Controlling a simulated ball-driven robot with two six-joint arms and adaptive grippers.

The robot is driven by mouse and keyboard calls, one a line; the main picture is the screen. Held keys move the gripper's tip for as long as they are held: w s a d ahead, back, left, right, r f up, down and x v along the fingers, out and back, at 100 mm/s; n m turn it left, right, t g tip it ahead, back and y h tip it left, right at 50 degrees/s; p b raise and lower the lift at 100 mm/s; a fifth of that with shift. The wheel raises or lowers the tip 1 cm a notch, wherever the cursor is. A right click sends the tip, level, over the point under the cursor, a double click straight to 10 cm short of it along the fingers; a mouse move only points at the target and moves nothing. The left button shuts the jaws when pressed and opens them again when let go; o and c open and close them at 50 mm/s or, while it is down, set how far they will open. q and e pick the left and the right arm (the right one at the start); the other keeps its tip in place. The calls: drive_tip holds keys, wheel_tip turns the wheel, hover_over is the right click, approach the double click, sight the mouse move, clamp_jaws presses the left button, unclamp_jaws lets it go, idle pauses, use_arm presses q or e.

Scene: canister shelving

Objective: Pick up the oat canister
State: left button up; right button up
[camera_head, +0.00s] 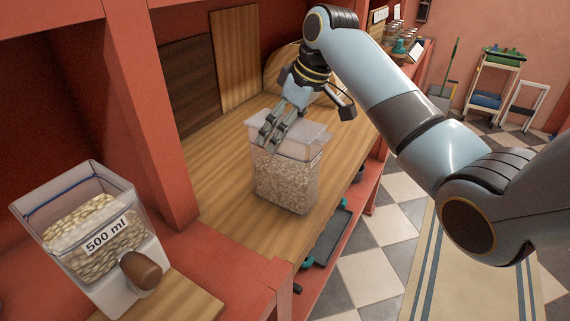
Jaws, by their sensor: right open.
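The oat canister (288,180) is a clear box filled with pale oats, with a light lid. It stands upright on the wooden shelf top. My right gripper (270,137) comes down over it from above, with its fingers in front of the lid and upper wall. The gripper is open. I cannot tell whether the fingers touch the canister. My left gripper is not in view.
A clear dispenser labelled 500 ml (95,235) with a brown knob stands at the lower left. A red upright post (150,110) rises left of the canister. Wooden boards (236,55) lean behind. Jars (400,48) stand at the far end. Wood left of the canister is clear.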

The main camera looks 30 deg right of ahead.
drive_tip(key=c, duration=1.7)
